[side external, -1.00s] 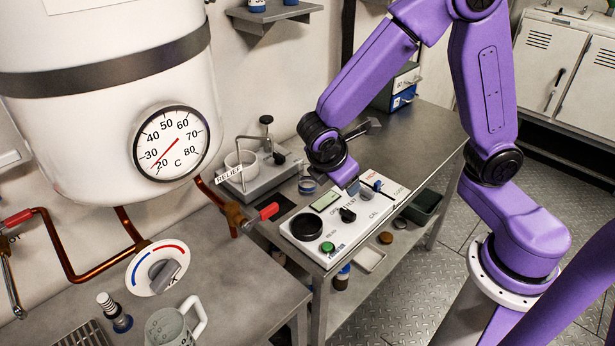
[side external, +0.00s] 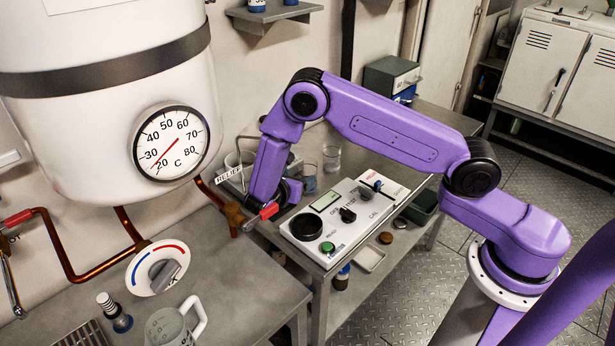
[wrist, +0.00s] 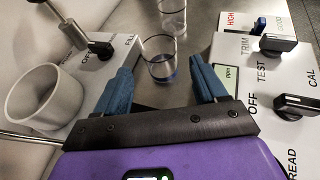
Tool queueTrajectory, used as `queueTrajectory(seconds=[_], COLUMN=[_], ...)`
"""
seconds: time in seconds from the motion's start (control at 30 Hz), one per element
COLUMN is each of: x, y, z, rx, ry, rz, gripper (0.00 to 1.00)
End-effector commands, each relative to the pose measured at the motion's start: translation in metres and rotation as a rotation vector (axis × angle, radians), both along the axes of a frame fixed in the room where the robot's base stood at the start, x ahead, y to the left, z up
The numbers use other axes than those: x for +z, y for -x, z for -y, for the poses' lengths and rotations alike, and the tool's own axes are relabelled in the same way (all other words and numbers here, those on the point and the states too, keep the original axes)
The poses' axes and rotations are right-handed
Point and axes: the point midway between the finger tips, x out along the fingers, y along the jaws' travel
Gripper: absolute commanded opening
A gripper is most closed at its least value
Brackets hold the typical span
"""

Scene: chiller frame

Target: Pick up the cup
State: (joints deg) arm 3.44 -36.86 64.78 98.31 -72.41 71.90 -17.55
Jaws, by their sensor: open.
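My gripper (wrist: 160,78) is open, its two blue fingers apart in the wrist view. A clear glass (wrist: 160,62) with a little blue at its base stands just ahead, between the fingertip directions; contact cannot be told. It also shows in the side view (side external: 308,180). A white round cup (wrist: 47,97) sits left of the fingers in the wrist view, on the fixture labelled RELIEF; in the side view it is partly hidden by my arm. A grey mug with a handle (side external: 168,328) stands at the bottom left of the side view. My fingers are mostly hidden there.
A second clear glass (wrist: 172,15) stands behind the first. A control panel (wrist: 262,95) with knobs lies right of my fingers. The fixture (wrist: 95,55) with a lever is at left. A red-handled valve (side external: 262,216) is near my wrist in the side view.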

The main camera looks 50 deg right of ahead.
Motion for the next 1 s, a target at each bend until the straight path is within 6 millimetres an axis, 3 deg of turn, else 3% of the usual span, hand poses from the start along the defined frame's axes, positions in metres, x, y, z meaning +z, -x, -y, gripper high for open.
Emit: queueTrajectory(seconds=[0.23,0.57,1.0], x=[-0.015,-0.023,-0.039], y=[-0.013,-0.022,-0.04], z=[0.037,0.054,0.095], rx=[-0.007,-0.004,-0.005], ry=[-0.001,-0.003,-0.004], rz=[0.0,0.002,0.001], gripper=[0.71,0.71,0.71])
